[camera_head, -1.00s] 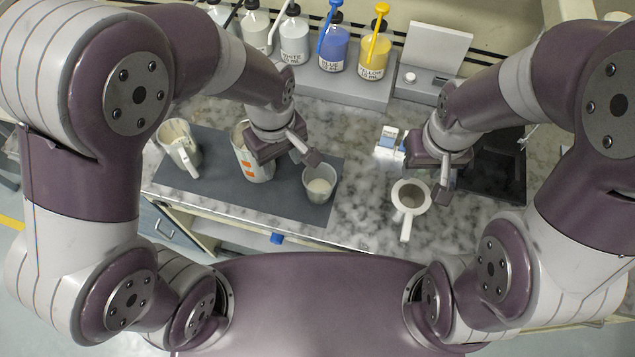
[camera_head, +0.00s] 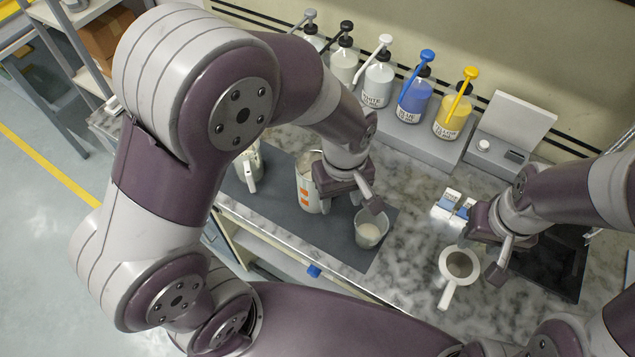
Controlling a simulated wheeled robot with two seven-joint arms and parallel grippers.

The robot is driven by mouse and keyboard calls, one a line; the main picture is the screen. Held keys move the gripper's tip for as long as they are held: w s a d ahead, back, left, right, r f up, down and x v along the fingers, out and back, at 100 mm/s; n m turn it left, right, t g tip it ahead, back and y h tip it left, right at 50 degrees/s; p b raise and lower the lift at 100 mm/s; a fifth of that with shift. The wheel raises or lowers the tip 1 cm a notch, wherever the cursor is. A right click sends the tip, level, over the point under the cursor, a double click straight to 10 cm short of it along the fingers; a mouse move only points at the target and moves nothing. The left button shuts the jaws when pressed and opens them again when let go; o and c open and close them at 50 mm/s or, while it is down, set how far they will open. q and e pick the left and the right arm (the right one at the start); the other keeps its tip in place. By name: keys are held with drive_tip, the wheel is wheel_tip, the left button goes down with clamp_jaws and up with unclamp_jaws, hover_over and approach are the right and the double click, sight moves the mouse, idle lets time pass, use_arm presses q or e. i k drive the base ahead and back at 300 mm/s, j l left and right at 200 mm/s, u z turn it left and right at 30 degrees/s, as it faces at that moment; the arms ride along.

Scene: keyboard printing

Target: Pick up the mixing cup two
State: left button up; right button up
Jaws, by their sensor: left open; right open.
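Three cup-like vessels stand on a dark mat (camera_head: 270,207). One is a white handled cup (camera_head: 247,168) at the left, partly behind my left arm. Another is a pale cup with orange marks (camera_head: 307,188) in the middle. A small translucent cup (camera_head: 369,231) with whitish contents is at the right. I cannot tell which is mixing cup two. My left gripper (camera_head: 352,200) is open above the mat, between the orange-marked cup and the translucent cup; contact cannot be told. My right gripper (camera_head: 482,257) is open beside a white handled strainer-like vessel (camera_head: 461,264).
White, blue (camera_head: 413,98) and yellow (camera_head: 454,113) pump bottles stand on a grey ledge along the back. A device with a raised lid (camera_head: 508,118) is right of them. Small blue-and-white boxes (camera_head: 452,205) lie near my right gripper. Marble counter is clear between mat and strainer.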

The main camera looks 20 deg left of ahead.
sight(369, 230)
drive_tip(key=k+j+z, duration=0.2)
drive_tip(key=j, duration=0.25)
drive_tip(key=j+z, duration=0.15)
drive_tip(key=j, duration=0.3)
drive_tip(key=k+j+z, duration=0.2)
drive_tip(key=j, duration=0.25)
drive_tip(key=i, duration=0.05)
